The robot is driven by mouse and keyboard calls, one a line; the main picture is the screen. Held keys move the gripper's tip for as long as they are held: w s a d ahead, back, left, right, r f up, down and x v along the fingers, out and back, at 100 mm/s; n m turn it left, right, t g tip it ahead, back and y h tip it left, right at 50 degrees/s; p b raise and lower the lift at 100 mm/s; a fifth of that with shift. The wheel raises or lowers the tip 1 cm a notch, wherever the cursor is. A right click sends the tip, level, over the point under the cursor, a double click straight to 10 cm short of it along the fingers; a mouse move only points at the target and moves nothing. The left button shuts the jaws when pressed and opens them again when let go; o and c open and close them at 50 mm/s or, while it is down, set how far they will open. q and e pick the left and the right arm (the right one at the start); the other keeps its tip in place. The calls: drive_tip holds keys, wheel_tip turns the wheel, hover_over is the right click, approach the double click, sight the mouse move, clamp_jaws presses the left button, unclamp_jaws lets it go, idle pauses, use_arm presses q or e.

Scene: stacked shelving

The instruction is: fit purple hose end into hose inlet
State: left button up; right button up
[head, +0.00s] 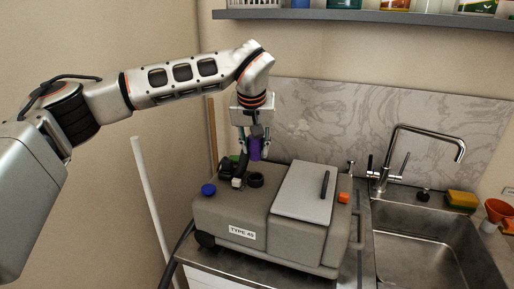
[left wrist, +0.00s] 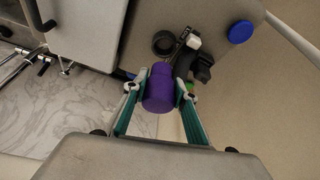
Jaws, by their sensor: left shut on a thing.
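My left gripper (head: 254,143) is shut on the purple hose end (head: 255,149) and holds it above the back left part of a grey machine labelled "TYPE 40" (head: 225,213). In the left wrist view the purple hose end (left wrist: 160,88) sits between the teal fingers (left wrist: 160,100). A black ring-shaped opening (head: 256,180), which looks like the hose inlet, is on the machine's top; it also shows in the left wrist view (left wrist: 164,43). The hose end appears apart from it. A dark hose piece with a white-grey part (head: 238,182) is beside the ring. My right gripper is not in view.
A blue cap (head: 208,189) and a green part (head: 234,158) are on the machine. A grey lid with a black handle (head: 303,190) covers its right side. A sink (head: 430,255) with a tap (head: 405,150) lies to the right. A shelf (head: 370,16) hangs above.

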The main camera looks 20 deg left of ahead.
sight(255, 160)
use_arm(q)
drive_tip(key=shift+f, duration=0.7)
drive_tip(key=shift+f+b, duration=0.4)
drive_tip(key=shift+f, duration=1.4)
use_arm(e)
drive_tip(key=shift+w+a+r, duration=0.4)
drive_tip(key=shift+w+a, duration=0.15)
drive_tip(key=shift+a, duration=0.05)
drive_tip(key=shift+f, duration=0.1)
use_arm(q)
drive_tip(key=shift+p, duration=0.45)
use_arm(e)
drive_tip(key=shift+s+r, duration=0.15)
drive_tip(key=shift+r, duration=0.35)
use_arm(q)
drive_tip(key=shift+f, duration=0.8)
drive_tip(key=shift+r, duration=0.15)
